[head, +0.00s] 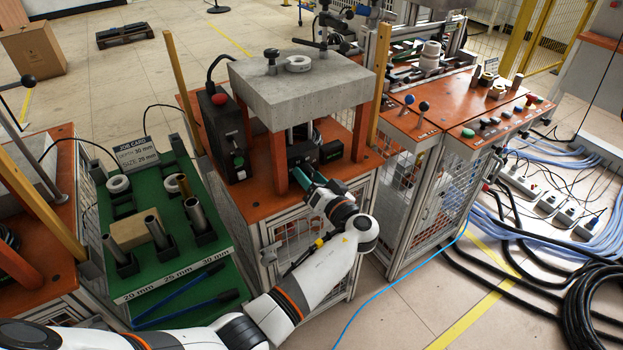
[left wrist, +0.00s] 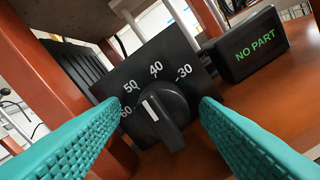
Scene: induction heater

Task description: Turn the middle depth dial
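The depth dial is a black knob (left wrist: 165,113) with a white pointer line, on a black plate marked 30, 40, 50 and 60 in the left wrist view. The pointer line leans up and left, roughly toward 50. My left gripper (head: 309,180) reaches under the grey slab of the middle station. Its teal ribbed fingers are apart, one on each side of the knob in the left wrist view, with gaps to it. In the head view the dial is hard to make out behind the gripper. My right gripper is not in view.
A black display reading NO PART (left wrist: 249,45) stands right of the dial. Orange legs (head: 277,161) hold up the grey slab (head: 300,85) close around the gripper. A green tray (head: 180,270) with metal tubes lies to the left. A station with ball-topped levers (head: 423,107) stands right.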

